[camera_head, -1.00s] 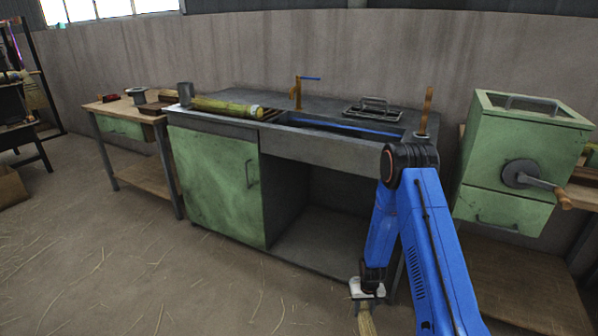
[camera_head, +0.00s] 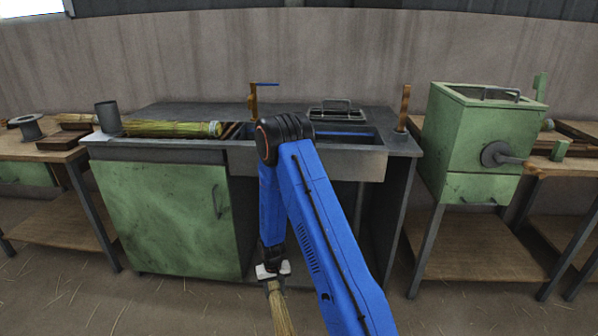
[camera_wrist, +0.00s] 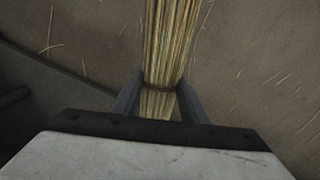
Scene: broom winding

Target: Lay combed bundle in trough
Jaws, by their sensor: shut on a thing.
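My gripper (camera_head: 273,272) hangs low in front of the green bench, shut on a straw bundle (camera_head: 281,310) that points down. In the wrist view the bundle (camera_wrist: 170,45) runs straight up from between the two dark fingers (camera_wrist: 158,95). Its strands lie parallel. A grey trough (camera_head: 350,162) is set into the bench top, with a blue surface inside; my arm hides its left part. Another straw bundle (camera_head: 170,129) lies on the bench top to the left of the trough, apart from my gripper.
A grey cup (camera_head: 109,118) stands at the bench's left end. A green box with a crank (camera_head: 480,138) is farther right.

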